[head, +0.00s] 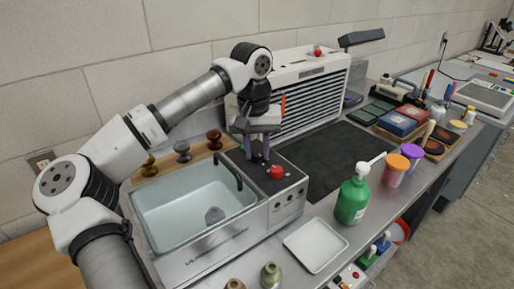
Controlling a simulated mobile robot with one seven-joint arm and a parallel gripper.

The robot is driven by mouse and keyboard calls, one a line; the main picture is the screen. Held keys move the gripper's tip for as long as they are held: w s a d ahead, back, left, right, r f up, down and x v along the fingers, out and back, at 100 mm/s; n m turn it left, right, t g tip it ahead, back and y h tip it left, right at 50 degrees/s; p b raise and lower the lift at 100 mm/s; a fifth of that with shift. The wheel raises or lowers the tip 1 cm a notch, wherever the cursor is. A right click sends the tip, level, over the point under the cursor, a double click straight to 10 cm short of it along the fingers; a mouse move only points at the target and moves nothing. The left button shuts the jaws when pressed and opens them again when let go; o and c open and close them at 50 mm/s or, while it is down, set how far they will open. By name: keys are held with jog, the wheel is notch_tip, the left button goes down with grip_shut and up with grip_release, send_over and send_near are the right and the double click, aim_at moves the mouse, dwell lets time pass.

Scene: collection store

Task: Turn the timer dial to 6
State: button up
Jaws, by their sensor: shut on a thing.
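The ultrasonic cleaner (225,250) has an open basin at left and a dark control top (292,182) at its right end. My gripper (258,157) points down over the back of this top. Its fingers are shut on what appears to be the timer dial, which is mostly hidden between them. The dial's pointer and numbers cannot be read from here. A red knob (276,172) stands on the same top, just right and in front of the fingers.
A white louvred unit (310,95) stands behind. A green pump bottle (352,200) and white tray (315,246) are at right and front. A dark mat (335,160) lies clear.

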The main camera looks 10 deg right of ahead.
aim_at(254, 153)
jog(key=shift+r, duration=0.15)
jog(key=o, duration=1)
notch_tip(254, 153, up, 14)
jog(key=b, duration=0.1)
jog(key=shift+a, duration=0.35)
jog(key=shift+w+f, duration=0.1)
jog(key=shift+f, duration=0.1)
